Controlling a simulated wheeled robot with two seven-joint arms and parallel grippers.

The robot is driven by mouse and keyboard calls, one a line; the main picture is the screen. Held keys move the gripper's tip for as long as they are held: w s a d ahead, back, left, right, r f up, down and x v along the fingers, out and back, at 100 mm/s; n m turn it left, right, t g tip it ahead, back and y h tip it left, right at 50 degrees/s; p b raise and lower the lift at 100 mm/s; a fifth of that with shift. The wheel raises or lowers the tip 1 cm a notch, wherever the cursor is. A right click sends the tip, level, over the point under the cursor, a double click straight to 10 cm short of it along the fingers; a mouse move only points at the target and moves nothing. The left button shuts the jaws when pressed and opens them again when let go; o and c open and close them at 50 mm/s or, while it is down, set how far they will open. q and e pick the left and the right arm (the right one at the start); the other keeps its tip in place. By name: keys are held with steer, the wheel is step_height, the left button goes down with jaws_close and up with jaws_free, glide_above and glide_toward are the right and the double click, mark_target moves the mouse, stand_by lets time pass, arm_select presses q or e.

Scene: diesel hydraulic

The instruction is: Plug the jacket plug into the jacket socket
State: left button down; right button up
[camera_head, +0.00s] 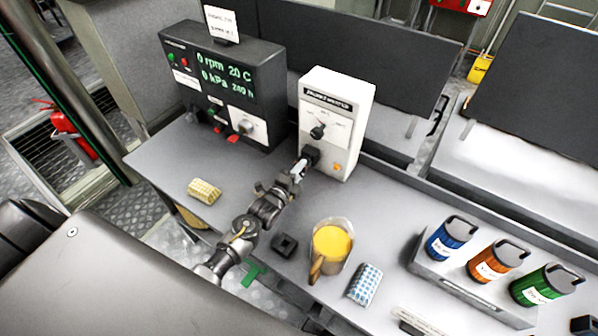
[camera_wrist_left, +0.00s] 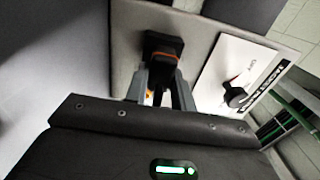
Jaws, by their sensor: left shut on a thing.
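The white box (camera_head: 347,100) with a dark label and a black knob stands at the back of the bench; its front panel also shows in the left wrist view (camera_wrist_left: 205,62). My left gripper (camera_head: 298,170) is at the lower left of this panel, shut on the black jacket plug (camera_head: 310,156). In the left wrist view the plug (camera_wrist_left: 163,44), black with an orange band, sits between the fingertips (camera_wrist_left: 160,85) against or just in front of the panel. The jacket socket is hidden behind the plug, and I cannot tell how deep the plug sits. My right gripper is not in view.
A dark display unit (camera_head: 225,85) stands left of the white box. On the bench are a yellow-topped cup (camera_head: 331,246), a black block (camera_head: 284,246), a blue-dotted pack (camera_head: 365,285), a yellowish pack (camera_head: 204,191) and a tray of coloured canisters (camera_head: 455,283) at right.

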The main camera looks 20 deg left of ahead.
arm_select(q)
steer(key=shift+w, duration=0.25)
steer(key=c, duration=1.1)
jaws_free()
steer(key=shift+s+f, duration=0.1)
steer(key=shift+s, duration=0.15)
steer(key=s+b, duration=0.1)
steer(key=s, duration=0.2)
steer(key=s+a, duration=0.1)
steer(key=s, duration=0.2)
steer(key=s+b, duration=0.1)
steer(key=s, duration=0.2)
steer(key=shift+s+a+b, duration=0.15)
steer(key=shift+s+b, duration=0.1)
steer(key=shift+b, duration=0.05)
steer(key=shift+s, duration=0.4)
